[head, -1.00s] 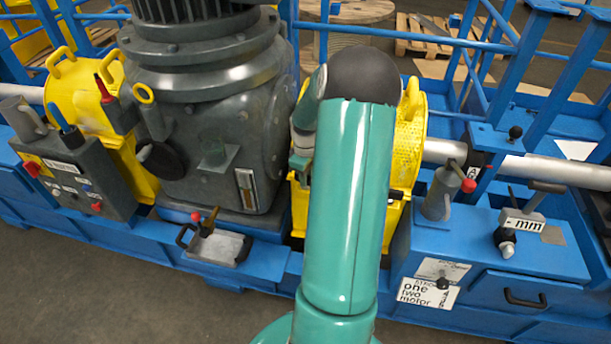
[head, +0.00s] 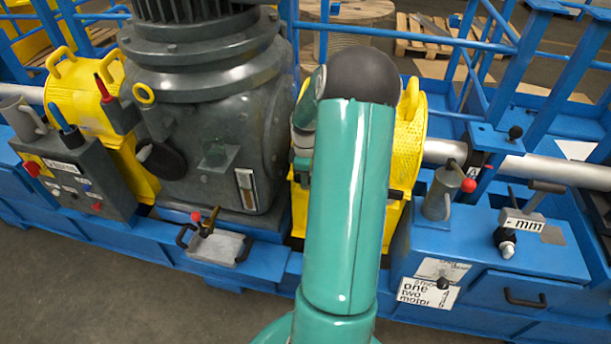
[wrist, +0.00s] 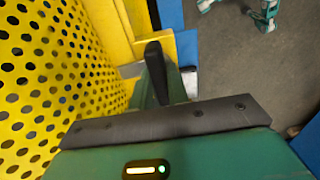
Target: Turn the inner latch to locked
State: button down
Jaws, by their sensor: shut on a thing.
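The yellow perforated guard (head: 409,140) stands right of the grey gearbox, partly behind my green arm. A black latch handle (head: 396,194) shows on its front, right of my arm. My gripper is at the guard's left side in the head view, mostly hidden by my arm. In the wrist view, my gripper (wrist: 165,75) is beside the guard's perforated face (wrist: 45,70), with a dark finger against yellow metal (wrist: 168,45). It is shut on the inner latch, which is largely hidden by the fingers, so its angle cannot be told.
The grey gearbox (head: 215,130) stands close on the left of my gripper. A blue frame (head: 478,245) carries a shaft, a grey can (head: 440,195) and a drawer on the right. A small grey tray (head: 215,247) sticks out at the front. The floor in front is clear.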

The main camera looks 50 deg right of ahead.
jog(key=c, duration=1.4)
grip_release()
jog(key=shift+o, duration=0.2)
notch_tip(320, 180, up, 14)
jog(key=shift+f, duration=0.1)
